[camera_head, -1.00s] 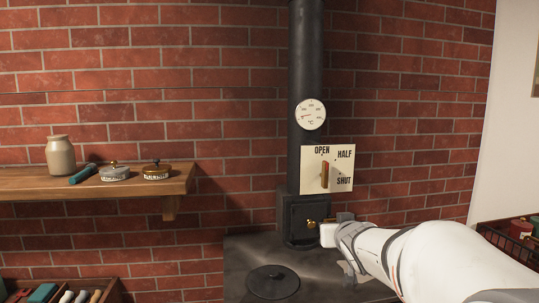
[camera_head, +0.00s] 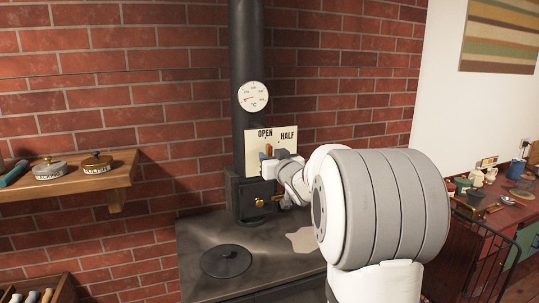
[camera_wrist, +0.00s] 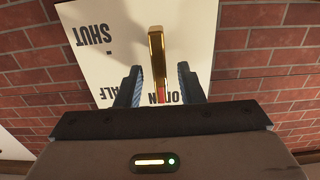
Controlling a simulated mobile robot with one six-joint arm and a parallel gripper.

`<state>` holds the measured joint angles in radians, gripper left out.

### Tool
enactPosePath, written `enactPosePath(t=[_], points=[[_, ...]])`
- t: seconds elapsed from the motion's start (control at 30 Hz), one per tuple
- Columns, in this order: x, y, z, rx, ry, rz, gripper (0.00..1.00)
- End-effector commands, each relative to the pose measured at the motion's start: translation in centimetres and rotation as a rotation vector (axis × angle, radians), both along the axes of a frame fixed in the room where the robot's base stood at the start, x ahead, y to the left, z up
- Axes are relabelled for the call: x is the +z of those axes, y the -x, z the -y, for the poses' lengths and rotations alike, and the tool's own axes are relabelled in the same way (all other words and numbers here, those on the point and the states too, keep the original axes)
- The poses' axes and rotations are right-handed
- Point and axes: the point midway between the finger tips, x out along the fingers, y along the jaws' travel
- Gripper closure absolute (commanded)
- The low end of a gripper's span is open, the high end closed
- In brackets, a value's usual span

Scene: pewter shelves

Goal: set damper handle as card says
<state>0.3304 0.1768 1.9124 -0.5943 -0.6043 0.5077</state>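The damper plate (camera_head: 285,134) is cream, on the black stovepipe, lettered OPEN and HALF in the head view. The wrist view shows the plate (camera_wrist: 95,40) upside down, with SHUT also readable. The brass damper handle (camera_wrist: 156,55) has a red part near its OPEN end. It points at OPEN; in the head view only its upper part (camera_head: 269,150) shows above my gripper (camera_head: 274,165). In the wrist view my gripper (camera_wrist: 160,88) is open, its two blue-grey fingers on either side of the handle, with gaps visible. I cannot make out an instruction card.
A round dial (camera_head: 253,96) is on the pipe above the plate. The stove top (camera_head: 200,240) below has a round lid (camera_head: 226,261). A wooden shelf (camera_head: 120,172) with two labelled lidded pots is at left. A cluttered bench (camera_head: 510,215) is at right.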

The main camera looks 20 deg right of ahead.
Motion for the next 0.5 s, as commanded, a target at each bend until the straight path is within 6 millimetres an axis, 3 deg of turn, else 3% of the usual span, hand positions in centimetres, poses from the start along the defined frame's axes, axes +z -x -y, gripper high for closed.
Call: enactPosePath(t=[0.3, 0.5], points=[[-0.08, -0.3, -0.03, 0.0, 0.0, -0.001, 0.65], [-0.07, -0.29, -0.06, 0.0, 0.0, -0.001, 0.82]])
